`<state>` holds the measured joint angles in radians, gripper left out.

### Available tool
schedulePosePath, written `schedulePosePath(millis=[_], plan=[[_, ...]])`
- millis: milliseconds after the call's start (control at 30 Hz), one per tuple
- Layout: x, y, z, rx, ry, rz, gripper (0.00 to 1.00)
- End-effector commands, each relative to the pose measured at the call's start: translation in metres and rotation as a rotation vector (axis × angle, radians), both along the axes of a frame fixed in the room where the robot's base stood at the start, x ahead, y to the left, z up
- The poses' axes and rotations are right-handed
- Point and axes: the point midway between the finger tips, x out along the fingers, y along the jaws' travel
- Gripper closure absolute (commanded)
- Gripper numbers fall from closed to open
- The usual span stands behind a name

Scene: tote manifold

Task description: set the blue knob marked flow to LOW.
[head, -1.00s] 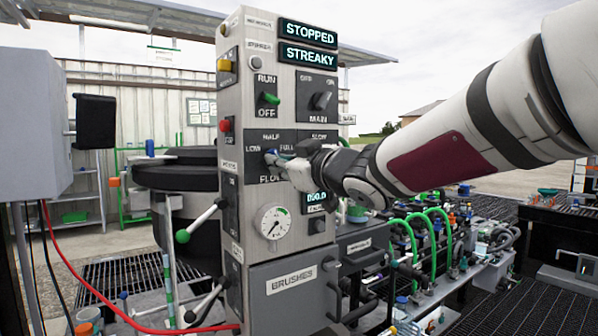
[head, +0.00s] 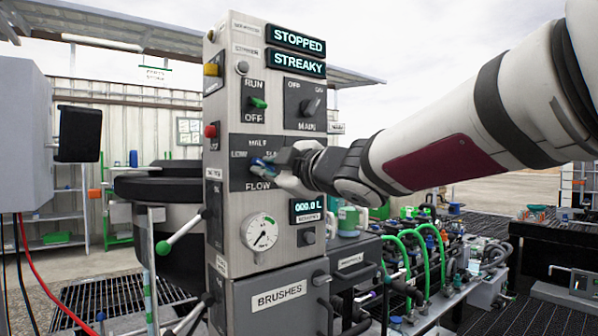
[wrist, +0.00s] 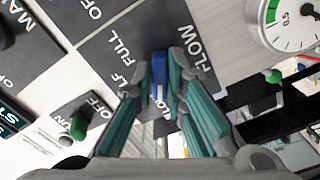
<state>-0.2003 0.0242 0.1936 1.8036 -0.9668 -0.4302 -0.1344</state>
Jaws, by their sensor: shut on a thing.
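The blue knob (head: 260,163) is on a dark plate marked FLOW, with LOW at its left, HALF above and FULL at the upper right. In the wrist view the blue knob (wrist: 159,70) stands between the two fingers of my gripper (wrist: 160,82). The fingers are shut on its sides. A pale mark on the knob's lower end lies close to the partly covered LOW label (wrist: 166,103). In the head view my gripper (head: 272,168) reaches the knob from the right and hides part of it and of FULL.
Above the knob are a green RUN/OFF switch (head: 258,103) and a MAIN rotary switch (head: 312,106). Below are a round gauge (head: 262,233) and a small lit display (head: 306,210). Displays on top read STOPPED and STREAKY. A green-tipped lever (head: 185,235) sticks out at left.

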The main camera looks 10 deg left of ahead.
Motion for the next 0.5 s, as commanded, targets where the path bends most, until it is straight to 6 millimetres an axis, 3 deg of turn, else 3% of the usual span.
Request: schedulePosePath(millis=[467, 500], plan=[[0.0, 0.0002, 0.0001, -0.01, -0.009, 0.0, 1.0], [0.0, 0.0002, 0.0001, -0.01, -0.009, 0.0, 0.78]])
